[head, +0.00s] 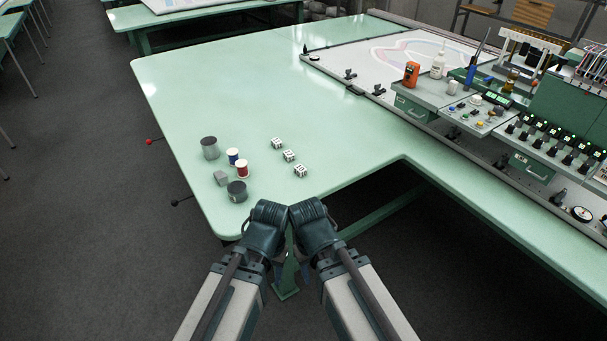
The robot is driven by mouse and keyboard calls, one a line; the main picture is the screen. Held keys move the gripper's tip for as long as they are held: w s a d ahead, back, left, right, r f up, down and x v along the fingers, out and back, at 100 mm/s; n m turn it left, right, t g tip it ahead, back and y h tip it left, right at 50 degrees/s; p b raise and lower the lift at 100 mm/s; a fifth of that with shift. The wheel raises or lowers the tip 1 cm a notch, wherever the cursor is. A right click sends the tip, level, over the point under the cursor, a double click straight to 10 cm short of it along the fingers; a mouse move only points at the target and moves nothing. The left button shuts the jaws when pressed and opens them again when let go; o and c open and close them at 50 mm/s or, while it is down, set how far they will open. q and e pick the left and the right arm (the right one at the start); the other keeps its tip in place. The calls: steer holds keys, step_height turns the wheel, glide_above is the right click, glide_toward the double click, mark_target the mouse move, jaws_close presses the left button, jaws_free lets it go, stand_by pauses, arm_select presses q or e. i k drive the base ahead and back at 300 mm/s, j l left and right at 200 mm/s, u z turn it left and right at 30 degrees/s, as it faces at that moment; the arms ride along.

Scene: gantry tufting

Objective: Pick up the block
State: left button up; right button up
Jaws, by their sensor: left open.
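A small plain grey block (220,178) lies on the pale green table (240,95), near its left front corner. It sits between two dark grey cylinders, one behind it (210,148) and one in front of it (237,191). My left gripper (278,271) is low at the front edge, right of and nearer than the block, and touches nothing I can see. My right gripper (306,271) is beside it, mostly hidden by its own arm, so its jaws cannot be read.
A blue-and-white spool (233,157) and a red-and-white spool (242,168) stand right of the block. Three white dice (289,156) lie further right. A crowded tool bench (480,110) fills the right side. The table's back left is clear.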

mark_target(301, 171)
steer(key=i+l, duration=0.4)
steer(key=i, duration=0.15)
steer(key=i+l+z, duration=0.15)
steer(key=i+l, duration=0.25)
steer(key=i, duration=0.2)
